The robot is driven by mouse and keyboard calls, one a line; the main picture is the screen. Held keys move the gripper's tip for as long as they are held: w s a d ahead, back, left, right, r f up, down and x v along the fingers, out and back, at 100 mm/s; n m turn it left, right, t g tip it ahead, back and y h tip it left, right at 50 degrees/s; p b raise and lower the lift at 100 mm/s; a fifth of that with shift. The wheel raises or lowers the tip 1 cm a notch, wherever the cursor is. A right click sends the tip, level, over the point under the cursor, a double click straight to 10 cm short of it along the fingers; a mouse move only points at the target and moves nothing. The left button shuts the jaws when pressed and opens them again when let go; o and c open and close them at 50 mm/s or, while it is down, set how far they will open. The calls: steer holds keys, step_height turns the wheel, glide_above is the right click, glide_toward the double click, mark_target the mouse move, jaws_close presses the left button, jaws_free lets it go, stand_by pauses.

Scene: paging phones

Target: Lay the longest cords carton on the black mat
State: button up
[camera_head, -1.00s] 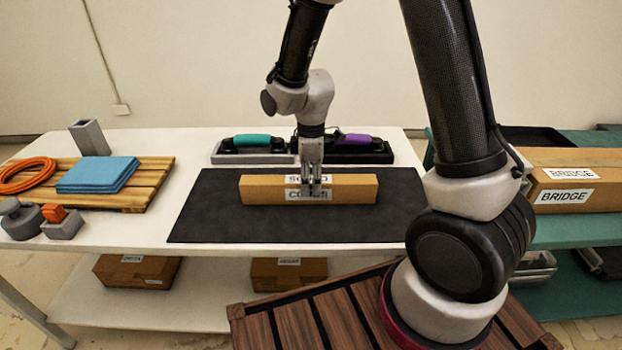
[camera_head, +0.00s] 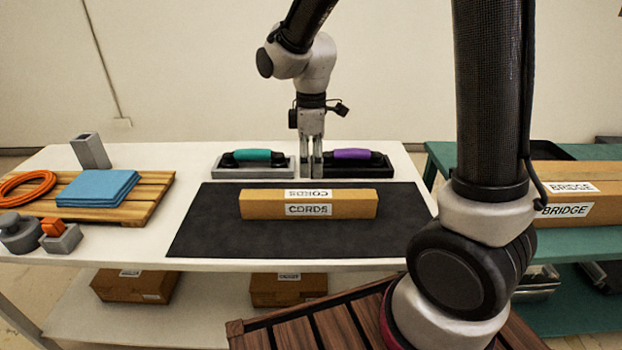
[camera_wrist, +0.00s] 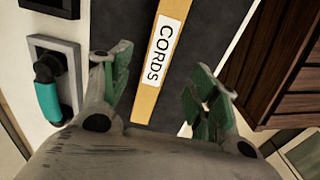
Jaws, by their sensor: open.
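The long cords carton (camera_head: 345,206) lies flat on the black mat (camera_head: 215,225), with CORDS labels on its top and front faces. It also shows in the wrist view (camera_wrist: 155,75), between and beyond my fingers. My gripper (camera_head: 311,176) is in the air above the carton's far side, apart from it, and holds nothing. In the wrist view my gripper (camera_wrist: 160,95) has its fingers spread wide.
A teal-handled phone (camera_head: 252,160) and a purple-handled phone (camera_head: 352,160) stand behind the mat. A wooden pallet with a blue cloth (camera_head: 97,189) and an orange cord coil (camera_head: 25,185) is at left. A bridge carton (camera_head: 575,212) lies on the green table at right.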

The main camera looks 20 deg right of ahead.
steer(key=s+d+r+m+t, duration=0.2)
steer(key=s+d+r+m, duration=0.5)
steer(key=r, duration=0.3)
steer(key=s+d+r+m+t, duration=0.2)
steer(key=s+d+r+m, duration=0.2)
steer(key=s+d+m, duration=0.3)
steer(key=shift+s+d+r, duration=0.15)
steer(key=shift+s+d, duration=0.55)
steer(key=shift+s, duration=1.95)
